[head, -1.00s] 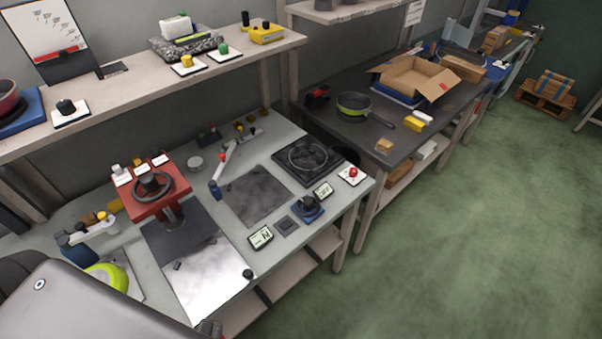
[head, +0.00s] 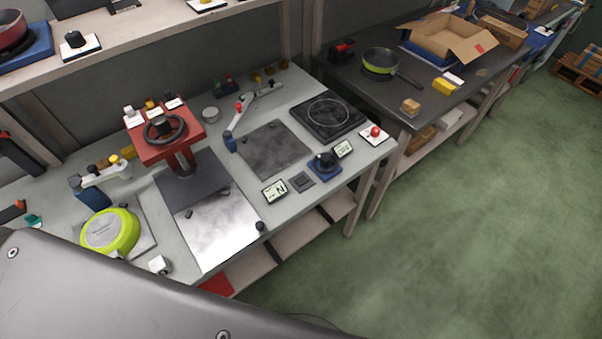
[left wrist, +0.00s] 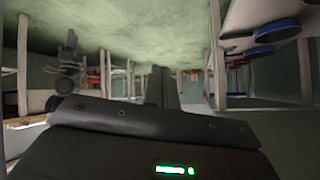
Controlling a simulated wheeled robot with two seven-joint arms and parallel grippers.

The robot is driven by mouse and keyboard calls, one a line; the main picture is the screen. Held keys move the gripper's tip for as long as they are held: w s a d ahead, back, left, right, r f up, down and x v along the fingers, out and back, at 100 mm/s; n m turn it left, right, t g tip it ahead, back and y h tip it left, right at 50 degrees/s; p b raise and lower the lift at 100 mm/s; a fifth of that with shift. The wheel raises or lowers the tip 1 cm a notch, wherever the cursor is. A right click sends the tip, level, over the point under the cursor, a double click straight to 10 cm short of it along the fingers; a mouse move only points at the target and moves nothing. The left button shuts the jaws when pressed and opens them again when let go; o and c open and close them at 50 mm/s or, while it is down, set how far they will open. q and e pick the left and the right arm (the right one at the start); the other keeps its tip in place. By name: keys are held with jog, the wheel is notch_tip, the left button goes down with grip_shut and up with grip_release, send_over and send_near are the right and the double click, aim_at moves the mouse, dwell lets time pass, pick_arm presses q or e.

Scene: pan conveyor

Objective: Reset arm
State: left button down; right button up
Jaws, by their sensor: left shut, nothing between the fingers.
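My left gripper (left wrist: 162,72) shows in the left wrist view as narrow dark fingers pressed together. Nothing is held between them. They point out over open space, apart from any object. In the head view neither gripper shows; a large grey part of my own body fills the bottom left. The lime-green pan (head: 110,232) lies on the left of the grey workbench (head: 225,178), partly covered at its lower edge.
A red fixture with a black wheel (head: 165,128) stands on the bench near a burner plate (head: 328,114). A second green pan (head: 380,63) and an open cardboard box (head: 452,38) are on the dark table behind.

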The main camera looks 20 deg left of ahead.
pick_arm(q)
jog(key=s+a+f+n+g+y, duration=0.1)
jog(key=a+f+n+y, duration=0.3)
jog(key=f, duration=0.4)
jog(key=a+f+n+y, duration=0.2)
jog(key=a+f+n, duration=0.1)
jog(key=a+f, duration=0.35)
jog(key=s+d+f+n+g+y, duration=0.1)
jog(key=s+f+n, duration=0.4)
jog(key=s, duration=0.5)
notch_tip(320, 180, down, 2)
jog(key=g+y, duration=0.1)
jog(key=g, duration=0.1)
jog(key=shift+f+g, duration=0.15)
jog(key=shift+g, duration=0.25)
